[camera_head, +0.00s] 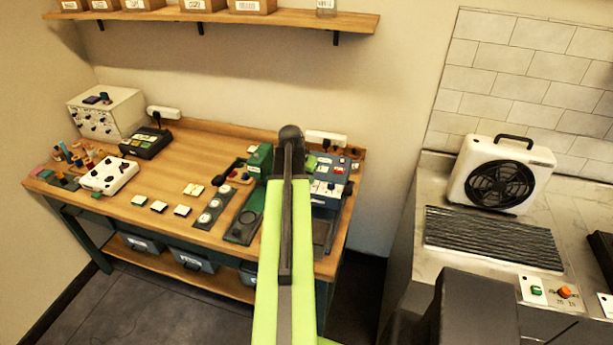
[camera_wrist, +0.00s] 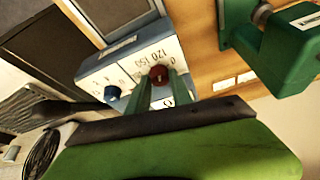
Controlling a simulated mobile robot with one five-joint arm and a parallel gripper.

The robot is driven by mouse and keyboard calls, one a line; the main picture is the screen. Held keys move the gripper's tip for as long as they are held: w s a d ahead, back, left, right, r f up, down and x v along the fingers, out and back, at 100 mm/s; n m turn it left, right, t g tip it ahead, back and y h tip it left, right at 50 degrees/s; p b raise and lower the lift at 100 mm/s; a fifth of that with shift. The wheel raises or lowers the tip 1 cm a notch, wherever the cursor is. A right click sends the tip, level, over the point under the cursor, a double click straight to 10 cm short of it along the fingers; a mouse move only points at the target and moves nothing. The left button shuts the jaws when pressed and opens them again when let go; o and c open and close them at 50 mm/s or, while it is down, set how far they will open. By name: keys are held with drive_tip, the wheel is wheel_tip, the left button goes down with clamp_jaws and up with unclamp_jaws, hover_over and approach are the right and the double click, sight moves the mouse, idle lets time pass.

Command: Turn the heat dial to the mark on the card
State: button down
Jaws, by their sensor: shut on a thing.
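The blue unit (camera_wrist: 150,40) with a white front panel fills the upper middle of the wrist view. Its panel carries printed numbers, 120 and 150 among them, beside a red dial (camera_wrist: 158,72). A dark blue knob (camera_wrist: 112,93) sits to the left on the same panel. My gripper (camera_wrist: 156,84) is shut on the red dial, its two green fingers on either side of it. In the head view the blue unit (camera_head: 335,190) stands at the table's right end, partly behind my arm. I cannot make out a card with a mark.
A green device (camera_wrist: 275,45) stands close to the right of the dial in the wrist view. In the head view, several small boxes and pads lie on the wooden table (camera_head: 160,185). A white fan (camera_head: 500,175) stands on the counter at the right.

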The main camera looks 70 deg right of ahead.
drive_tip(key=n+t, duration=0.1)
drive_tip(key=n, duration=0.3)
drive_tip(key=shift+s+n+t, duration=0.2)
drive_tip(key=shift+n+t, duration=0.1)
drive_tip(key=shift+t, duration=0.1)
drive_tip(key=shift+n+t+y, duration=0.5)
drive_tip(key=shift+n+t, duration=0.2)
drive_tip(key=shift+n, duration=1.3)
drive_tip(key=shift+f, duration=0.1)
drive_tip(key=c, duration=1.2)
unclamp_jaws()
drive_tip(key=shift+o, duration=0.2)
drive_tip(key=p+v, duration=1.6)
drive_tip(key=v, duration=0.1)
drive_tip(key=shift+s, duration=0.25)
